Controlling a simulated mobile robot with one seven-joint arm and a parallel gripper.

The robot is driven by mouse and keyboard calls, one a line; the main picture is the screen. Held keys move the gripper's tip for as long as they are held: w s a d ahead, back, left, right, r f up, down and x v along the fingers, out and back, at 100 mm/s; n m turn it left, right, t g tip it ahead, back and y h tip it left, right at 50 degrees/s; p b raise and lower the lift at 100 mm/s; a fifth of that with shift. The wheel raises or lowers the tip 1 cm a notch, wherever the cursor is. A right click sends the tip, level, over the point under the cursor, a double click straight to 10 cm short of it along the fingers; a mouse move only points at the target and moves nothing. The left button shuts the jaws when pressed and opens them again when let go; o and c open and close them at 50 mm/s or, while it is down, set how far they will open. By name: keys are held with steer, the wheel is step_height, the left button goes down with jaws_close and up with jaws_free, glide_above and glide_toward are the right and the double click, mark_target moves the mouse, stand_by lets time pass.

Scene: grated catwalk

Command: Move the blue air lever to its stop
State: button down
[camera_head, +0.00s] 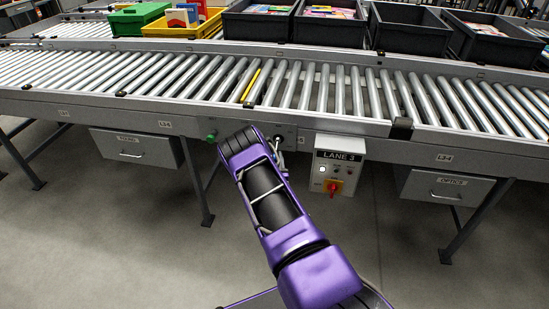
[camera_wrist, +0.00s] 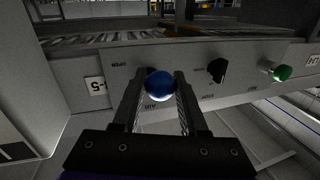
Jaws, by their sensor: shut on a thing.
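The blue air lever shows in the wrist view as a round blue knob (camera_wrist: 159,86) in front of a grey panel (camera_wrist: 215,55). My gripper (camera_wrist: 161,73) is shut on the knob, with one dark finger on each side of it. The lever's shaft is hidden behind the knob and fingers. "AIR" lettering shows upside down near the knob, and an "OPEN" mark is on the panel to its left. In the head view my purple arm reaches the conveyor's front rail and hides the blue lever and most of my gripper.
Beside the lever are a black knob (camera_wrist: 217,70) and a green knob (camera_wrist: 281,73). In the head view a LANE 3 box (camera_head: 338,165) with a red switch hangs right of my arm. Drawers (camera_head: 138,148) hang under the roller conveyor (camera_head: 190,75). Totes stand behind.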

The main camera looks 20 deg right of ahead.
steer(key=shift+s+r+g+y+p, duration=0.2)
steer(key=shift+r+g+y+p, duration=0.1)
steer(key=shift+r+g+p, duration=0.75)
steer(key=shift+a+r+m+g+y+p, duration=0.1)
steer(key=shift+r+m+g+y+p, duration=0.5)
steer(key=shift+g+p, duration=0.4)
steer(key=shift+w+r+m+g+y+p, duration=0.15)
steer(key=shift+r+g+y+p, duration=0.35)
steer(key=shift+g, duration=0.6)
steer(key=shift+r+m+g+y+p, duration=0.15)
steer(key=shift+r+g+y+p, duration=0.1)
steer(key=shift+r+g+y, duration=0.55)
steer(key=shift+g, duration=0.35)
steer(key=shift+c, duration=2.3)
jaws_free()
steer(key=shift+r, duration=0.1)
steer(key=p+v, duration=0.1)
steer(key=v, duration=1.6)
